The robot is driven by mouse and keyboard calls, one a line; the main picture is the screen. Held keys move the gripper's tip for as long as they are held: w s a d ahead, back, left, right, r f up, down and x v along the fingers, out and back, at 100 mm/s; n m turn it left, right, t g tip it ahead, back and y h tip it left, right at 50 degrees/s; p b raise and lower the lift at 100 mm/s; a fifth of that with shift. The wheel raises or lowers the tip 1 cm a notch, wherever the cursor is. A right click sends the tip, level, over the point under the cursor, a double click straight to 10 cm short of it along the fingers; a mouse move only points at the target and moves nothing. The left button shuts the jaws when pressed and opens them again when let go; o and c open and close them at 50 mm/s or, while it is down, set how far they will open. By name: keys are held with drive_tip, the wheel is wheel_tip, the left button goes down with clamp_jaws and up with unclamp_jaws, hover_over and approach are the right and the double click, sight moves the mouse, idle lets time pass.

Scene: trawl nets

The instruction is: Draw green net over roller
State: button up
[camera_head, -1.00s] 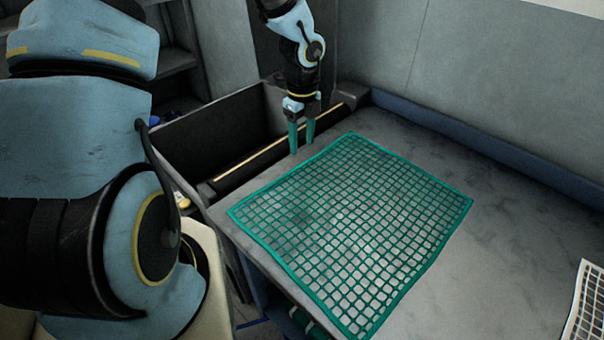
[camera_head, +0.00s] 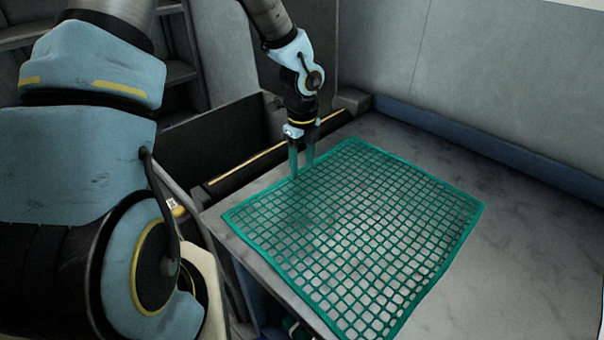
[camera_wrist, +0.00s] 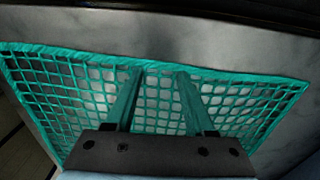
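The green net (camera_head: 360,235) lies flat on the grey table, a square mesh with a thicker green border. My gripper (camera_head: 301,172) points down at the net's far left edge, its two green fingers apart. In the wrist view the fingers (camera_wrist: 160,75) reach over the net (camera_wrist: 75,90) towards its border, with a gap between them and mesh showing through it. I cannot tell whether the fingertips touch the border. The roller (camera_head: 245,165), a dark bar with a pale yellow strip, runs along the table's far left edge, beyond the net and gripper.
A dark open bin (camera_head: 215,135) stands beyond the roller. A blue-grey ledge (camera_head: 480,145) runs along the wall behind the table (camera_head: 520,270). The table's right side is clear. My arm fills the left of the head view.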

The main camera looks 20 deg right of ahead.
drive_tip(key=shift+f, duration=0.1)
clamp_jaws()
idle(0.4)
idle(0.5)
wheel_tip(320, 180, up, 7)
drive_tip(key=p, duration=0.7)
